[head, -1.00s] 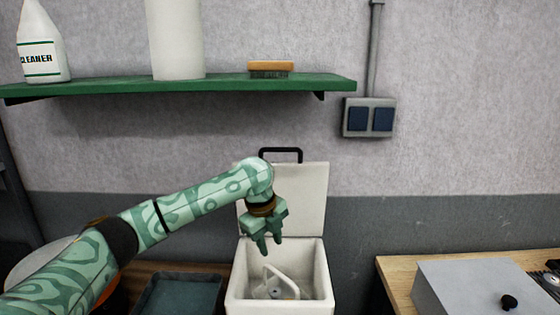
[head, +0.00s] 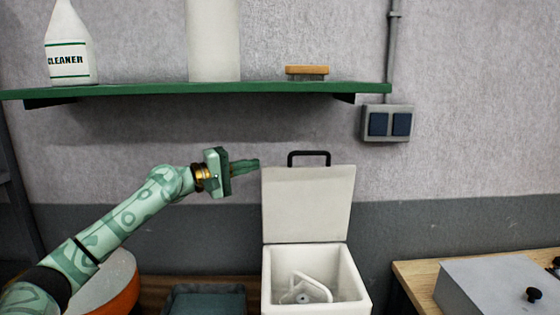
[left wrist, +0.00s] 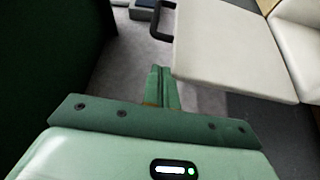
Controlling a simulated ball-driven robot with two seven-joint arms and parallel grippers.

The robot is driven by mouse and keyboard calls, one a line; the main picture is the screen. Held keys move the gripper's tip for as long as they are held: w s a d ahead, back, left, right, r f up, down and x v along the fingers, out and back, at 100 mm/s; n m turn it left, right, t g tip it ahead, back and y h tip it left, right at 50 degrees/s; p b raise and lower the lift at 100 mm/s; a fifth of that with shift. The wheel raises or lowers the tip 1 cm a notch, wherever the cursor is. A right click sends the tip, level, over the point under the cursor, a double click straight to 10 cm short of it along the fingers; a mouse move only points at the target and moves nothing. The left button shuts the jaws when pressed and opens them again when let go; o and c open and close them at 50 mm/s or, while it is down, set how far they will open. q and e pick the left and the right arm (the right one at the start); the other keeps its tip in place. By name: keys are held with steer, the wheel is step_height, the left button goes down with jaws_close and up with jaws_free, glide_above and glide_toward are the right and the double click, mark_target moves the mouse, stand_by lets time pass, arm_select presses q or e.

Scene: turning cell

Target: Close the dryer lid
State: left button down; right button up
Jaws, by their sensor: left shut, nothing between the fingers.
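The dryer (head: 367,283) is a white open-topped box in the lower middle of the head view, with a pale handled insert (head: 305,287) inside. Its lid (head: 308,205) stands upright at the back, open, with a black handle (head: 309,154) on its top edge. My left gripper (head: 256,163) is shut and empty, left of the lid's upper left corner and pointing right. In the left wrist view the shut fingers (left wrist: 162,78) lie beside the lid (left wrist: 225,45), with the handle (left wrist: 160,20) ahead. I cannot tell whether they touch the lid. My right gripper is out of view.
A green shelf (head: 200,91) above holds a cleaner bottle (head: 68,50), a white cylinder (head: 213,40) and a brush (head: 307,72). A dark tray (head: 205,303) lies left of the dryer. A grey box (head: 495,287) sits on the wooden table (head: 415,275) at right.

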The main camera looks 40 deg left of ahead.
arm_select(q)
steer(key=p+x, duration=0.2)
steer(key=x, duration=0.6)
steer(key=shift+r, duration=0.15)
steer(key=shift+w+d, duration=0.15)
steer(key=shift+w, duration=0.2)
steer(key=shift+d, duration=0.15)
